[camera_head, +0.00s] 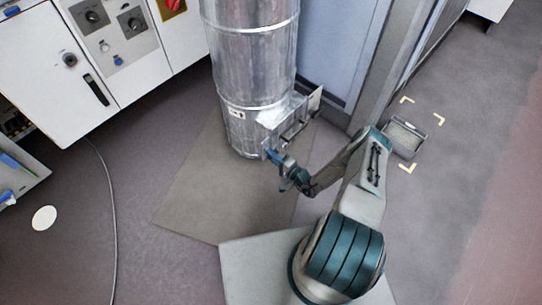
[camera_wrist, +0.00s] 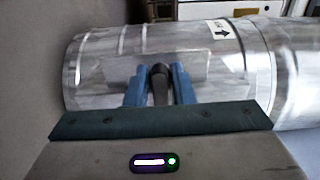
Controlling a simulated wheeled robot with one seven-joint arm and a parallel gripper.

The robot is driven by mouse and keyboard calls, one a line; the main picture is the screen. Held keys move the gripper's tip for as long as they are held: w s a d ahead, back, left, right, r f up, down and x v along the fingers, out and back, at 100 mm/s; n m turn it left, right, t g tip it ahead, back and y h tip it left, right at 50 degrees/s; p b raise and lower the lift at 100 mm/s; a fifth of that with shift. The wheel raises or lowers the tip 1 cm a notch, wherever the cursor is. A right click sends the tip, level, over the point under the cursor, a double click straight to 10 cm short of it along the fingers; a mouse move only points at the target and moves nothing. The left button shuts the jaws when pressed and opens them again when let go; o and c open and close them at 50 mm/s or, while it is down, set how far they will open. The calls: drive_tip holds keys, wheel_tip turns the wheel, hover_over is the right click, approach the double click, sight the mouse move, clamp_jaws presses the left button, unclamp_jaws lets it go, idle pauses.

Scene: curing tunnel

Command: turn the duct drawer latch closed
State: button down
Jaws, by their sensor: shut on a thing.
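The duct (camera_head: 250,60) is a shiny round metal column, upright in the head view. Its drawer (camera_head: 285,115) is a boxy metal housing low on the duct's right side. In the wrist view the duct (camera_wrist: 95,70) lies across the picture. My gripper (camera_head: 272,155) is at the front of the drawer housing. In the wrist view my gripper (camera_wrist: 160,75) has its two blue fingers shut on a dark latch handle (camera_wrist: 160,88) between them. The latch's exact angle is hard to tell, and the fingers hide its sides.
White control cabinets (camera_head: 60,70) with knobs stand at the left. A small grey bin (camera_head: 404,137) sits on the floor at the right between yellow corner marks. A cable (camera_head: 110,210) runs over the floor at the left. A pale blue panel (camera_head: 335,45) stands behind the duct.

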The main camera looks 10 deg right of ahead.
drive_tip(key=shift+w+d, duration=0.1)
drive_tip(key=shift+d, duration=0.1)
drive_tip(key=c, duration=1.4)
unclamp_jaws()
drive_tip(key=shift+a, duration=0.15)
